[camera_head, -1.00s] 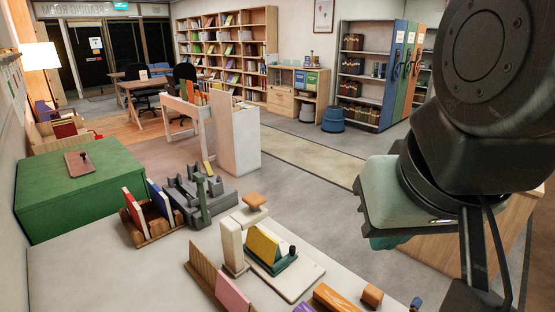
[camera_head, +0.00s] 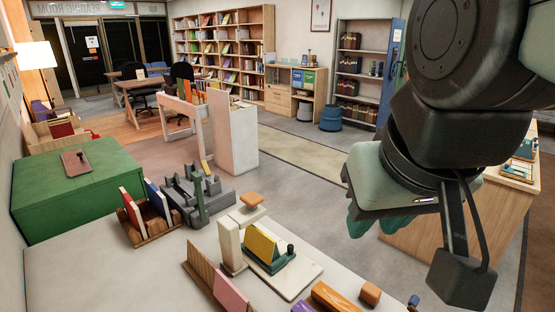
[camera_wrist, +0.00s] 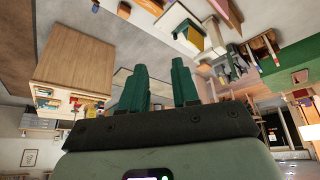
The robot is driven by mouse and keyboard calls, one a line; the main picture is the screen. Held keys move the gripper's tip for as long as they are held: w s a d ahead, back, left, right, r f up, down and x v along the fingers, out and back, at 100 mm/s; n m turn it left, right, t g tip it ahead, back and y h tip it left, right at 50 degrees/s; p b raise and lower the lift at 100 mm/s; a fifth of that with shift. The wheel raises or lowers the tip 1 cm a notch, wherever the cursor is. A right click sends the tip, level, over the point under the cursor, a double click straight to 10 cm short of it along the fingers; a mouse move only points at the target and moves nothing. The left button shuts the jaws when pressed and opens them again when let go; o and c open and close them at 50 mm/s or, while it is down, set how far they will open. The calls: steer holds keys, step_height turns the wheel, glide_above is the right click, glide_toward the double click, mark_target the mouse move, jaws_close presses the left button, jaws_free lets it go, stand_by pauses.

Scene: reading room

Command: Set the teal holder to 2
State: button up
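The teal holder (camera_head: 266,264) stands on a pale board (camera_head: 302,277) on the near table. A yellow book (camera_head: 261,244) leans in it, and a dark round knob (camera_head: 291,249) stands at its right end. I cannot read any numbers or marks on it. My gripper (camera_head: 376,224) is up in the air to the right of the holder and well apart from it. In the wrist view its two teal fingers (camera_wrist: 162,76) stand apart with nothing between them. The yellow book (camera_wrist: 191,38) shows small beyond them in that view.
A cream upright block (camera_head: 231,246) stands close left of the holder. A grey stepped piece with a green post (camera_head: 198,198), a wooden book rack (camera_head: 150,232) and orange blocks (camera_head: 370,293) are around it. The floor (camera_head: 300,195) behind the table is clear.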

steer(key=w+a+f+n+g, duration=0.15)
steer(key=w+n, duration=0.35)
steer(key=w, duration=0.8)
steer(key=n+g+y, duration=0.4)
steer(key=n+y, duration=0.1)
steer(key=n, duration=0.7)
glide_above(292, 246)
steer(key=d, duration=0.4)
step_height(292, 246, down, 30)
steer(key=shift+h, duration=0.3)
steer(key=x, duration=1)
steer(key=shift+c, duration=0.3)
jaws_close()
